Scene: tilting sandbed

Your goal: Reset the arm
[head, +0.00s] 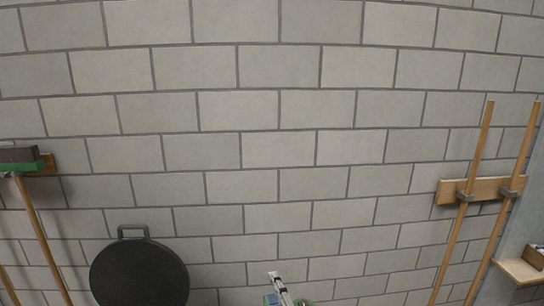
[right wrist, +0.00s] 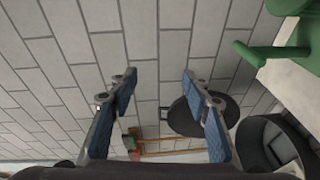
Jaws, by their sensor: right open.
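My right gripper (right wrist: 157,88) is open in the right wrist view, with its two blue-padded fingers spread apart. Nothing is between the fingers; the block wall shows through the gap. My left gripper is in neither view.
A grey block wall (head: 280,110) fills the head view. A black round lid-like object (head: 140,275) and a green-headed broom (head: 20,160) are at left. Wooden poles hang on a wooden rack (head: 450,190) at right. A green object (right wrist: 285,45) and a dark bin (right wrist: 268,140) are at right in the wrist view.

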